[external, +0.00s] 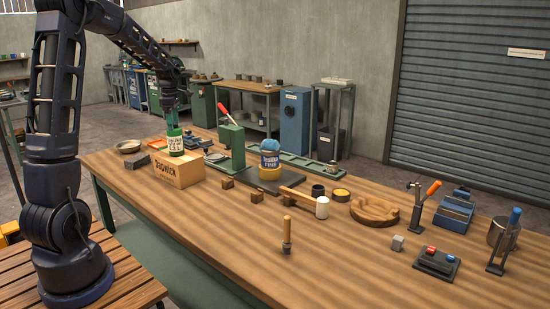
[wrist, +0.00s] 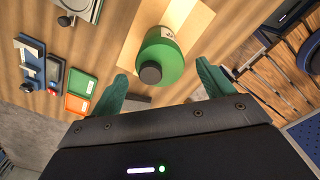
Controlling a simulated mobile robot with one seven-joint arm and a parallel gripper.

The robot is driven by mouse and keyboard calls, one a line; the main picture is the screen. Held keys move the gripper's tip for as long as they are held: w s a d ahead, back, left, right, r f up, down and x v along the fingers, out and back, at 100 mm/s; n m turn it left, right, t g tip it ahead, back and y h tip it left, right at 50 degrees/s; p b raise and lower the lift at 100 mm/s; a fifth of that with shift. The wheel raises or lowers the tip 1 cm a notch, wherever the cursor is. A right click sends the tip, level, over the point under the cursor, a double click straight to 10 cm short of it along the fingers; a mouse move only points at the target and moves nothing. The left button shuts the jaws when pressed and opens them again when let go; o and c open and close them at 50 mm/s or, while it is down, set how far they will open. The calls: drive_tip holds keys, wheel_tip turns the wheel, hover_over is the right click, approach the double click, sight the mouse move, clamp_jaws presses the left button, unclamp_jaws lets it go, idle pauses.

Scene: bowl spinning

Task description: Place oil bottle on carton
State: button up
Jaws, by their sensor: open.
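The oil bottle (external: 175,143), green with a pale label and a dark cap, stands upright on top of the cardboard carton (external: 180,173). In the wrist view the bottle (wrist: 160,58) is seen from above its cap, with the carton's top (wrist: 196,22) under and beyond it. My gripper (external: 171,114) is just above the bottle in the external view. In the wrist view its two green fingers (wrist: 162,84) are spread wide, with clear gaps to the bottle, and hold nothing. The bottle's base is hidden in the wrist view.
A grey block (external: 138,159) and a bowl (external: 129,147) are left of the carton. A green press with a red handle (external: 231,143) stands to the right. Small wooden blocks (external: 228,182) and a mallet (external: 305,202) lie farther right. The near tabletop is mostly clear.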

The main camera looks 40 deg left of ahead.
wheel_tip(320, 180, up, 5)
drive_tip(key=shift+r, duration=0.15)
drive_tip(key=shift+s+d+r, duration=0.15)
drive_tip(key=shift+d+r, duration=0.05)
drive_tip(key=shift+d, duration=0.1)
drive_tip(key=s+d+r+m+t, duration=0.1)
drive_tip(key=s+d+r+m, duration=0.2)
drive_tip(key=s+d+m, duration=0.45)
drive_tip(key=s+d+r+m+t, duration=0.1)
drive_tip(key=s+d+r+m, duration=0.35)
drive_tip(key=d, duration=0.55)
drive_tip(key=s+d+f+m+t, duration=0.1)
drive_tip(key=s+d+f+m, duration=0.1)
drive_tip(key=s+d+m, duration=0.3)
drive_tip(key=s+d+f+m+t, duration=0.1)
drive_tip(key=s+d+f+m, duration=0.1)
drive_tip(key=s+d+m, duration=0.4)
drive_tip(key=shift+s+f+m+t, duration=0.35)
drive_tip(key=shift+s+m, duration=1.65)
drive_tip(key=shift+s, duration=1.65)
